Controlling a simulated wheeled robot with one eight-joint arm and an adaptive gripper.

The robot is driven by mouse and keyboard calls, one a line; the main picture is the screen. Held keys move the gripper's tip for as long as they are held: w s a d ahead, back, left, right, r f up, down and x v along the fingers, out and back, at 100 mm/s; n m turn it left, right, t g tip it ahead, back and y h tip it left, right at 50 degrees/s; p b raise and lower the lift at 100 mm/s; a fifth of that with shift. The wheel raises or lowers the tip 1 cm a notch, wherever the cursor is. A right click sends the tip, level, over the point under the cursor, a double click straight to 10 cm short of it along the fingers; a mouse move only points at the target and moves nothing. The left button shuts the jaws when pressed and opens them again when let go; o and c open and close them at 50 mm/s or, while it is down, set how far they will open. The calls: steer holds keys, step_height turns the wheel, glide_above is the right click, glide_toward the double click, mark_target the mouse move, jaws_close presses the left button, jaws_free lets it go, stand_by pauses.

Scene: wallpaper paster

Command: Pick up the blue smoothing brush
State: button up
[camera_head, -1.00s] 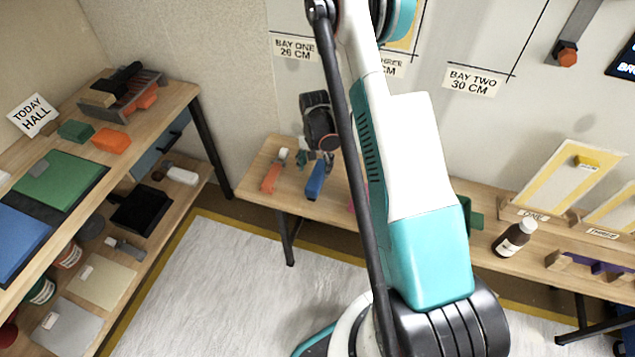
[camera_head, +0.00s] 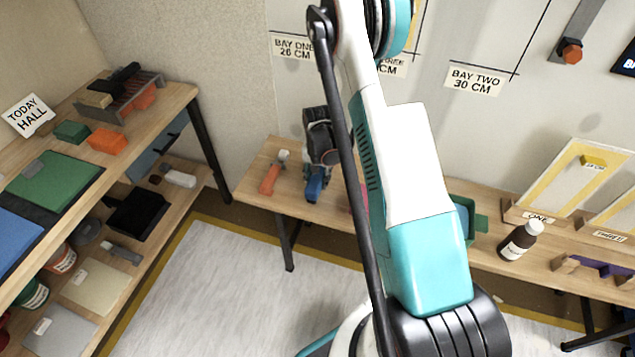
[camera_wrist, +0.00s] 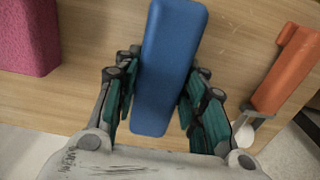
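The blue smoothing brush (camera_head: 315,189) lies on the wooden bench against the back wall, at its left end. In the wrist view the brush (camera_wrist: 170,60) is a long, smooth blue block, slightly slanted. My gripper (camera_head: 317,168) is right over the brush and hides its far part in the head view. In the wrist view my gripper's (camera_wrist: 162,78) green-padded fingers stand apart, one on each side of the brush. They look close to its sides, and I cannot make out firm contact.
An orange-handled tool (camera_head: 270,179) lies just left of the brush and also shows at right in the wrist view (camera_wrist: 285,72). A pink block (camera_wrist: 28,35) is on the brush's other side. A brown bottle (camera_head: 520,240) stands farther right. A stocked shelf (camera_head: 190,95) is at left.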

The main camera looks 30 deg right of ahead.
mark_target(318, 175)
steer(key=shift+r, duration=0.1)
step_height(318, 175, up, 20)
steer(key=p, duration=0.7)
